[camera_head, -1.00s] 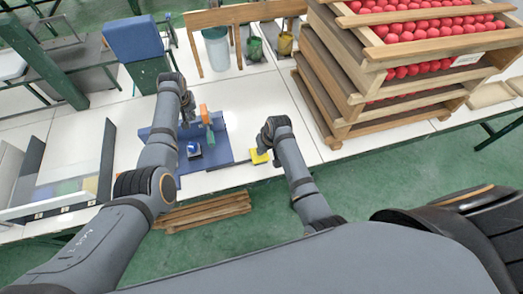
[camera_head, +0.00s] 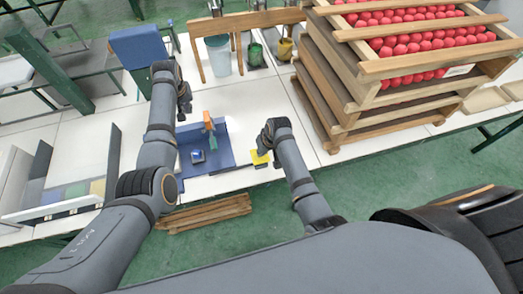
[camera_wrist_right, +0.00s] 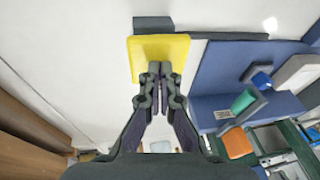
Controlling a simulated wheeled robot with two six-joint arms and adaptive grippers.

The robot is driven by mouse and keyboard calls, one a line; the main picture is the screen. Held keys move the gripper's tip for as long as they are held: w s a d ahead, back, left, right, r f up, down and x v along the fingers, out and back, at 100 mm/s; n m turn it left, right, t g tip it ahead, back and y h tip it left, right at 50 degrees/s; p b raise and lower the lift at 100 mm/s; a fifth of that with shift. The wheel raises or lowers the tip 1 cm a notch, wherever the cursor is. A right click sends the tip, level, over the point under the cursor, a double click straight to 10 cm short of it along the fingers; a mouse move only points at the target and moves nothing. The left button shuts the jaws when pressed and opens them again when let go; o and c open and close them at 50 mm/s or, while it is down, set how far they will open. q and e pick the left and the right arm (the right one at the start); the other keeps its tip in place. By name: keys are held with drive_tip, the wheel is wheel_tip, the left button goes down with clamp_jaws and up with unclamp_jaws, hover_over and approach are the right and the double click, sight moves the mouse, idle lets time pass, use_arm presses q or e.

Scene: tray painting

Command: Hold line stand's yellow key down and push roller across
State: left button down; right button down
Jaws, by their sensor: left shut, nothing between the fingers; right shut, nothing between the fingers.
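The line stand (camera_head: 222,147) is a blue base with a raised back wall on the white table. Its yellow key (camera_head: 260,158) sticks out at the right; it also shows as a yellow plate in the right wrist view (camera_wrist_right: 158,52). My right gripper (camera_head: 264,149) is shut, with its fingertips (camera_wrist_right: 160,70) over the yellow key's near edge; I cannot tell how hard it presses. A piece with an orange handle (camera_head: 208,120) and teal cylinder (camera_wrist_right: 244,101), seemingly the roller, stands at the stand. My left gripper (camera_head: 184,108) is shut and empty, left of the handle and apart from it.
A small dark block with a blue top (camera_head: 198,156) sits on the stand's left part. Stacked wooden trays of red balls (camera_head: 410,45) rise at the right. A grey bucket (camera_head: 218,55) and a green cup (camera_head: 255,53) stand behind. Wooden slats (camera_head: 205,212) lie in front, below the table.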

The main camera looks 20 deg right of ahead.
wheel_tip(320, 180, up, 6)
drive_tip(key=p, duration=0.5)
drive_tip(key=shift+f, duration=0.2)
drive_tip(key=shift+w, duration=0.1)
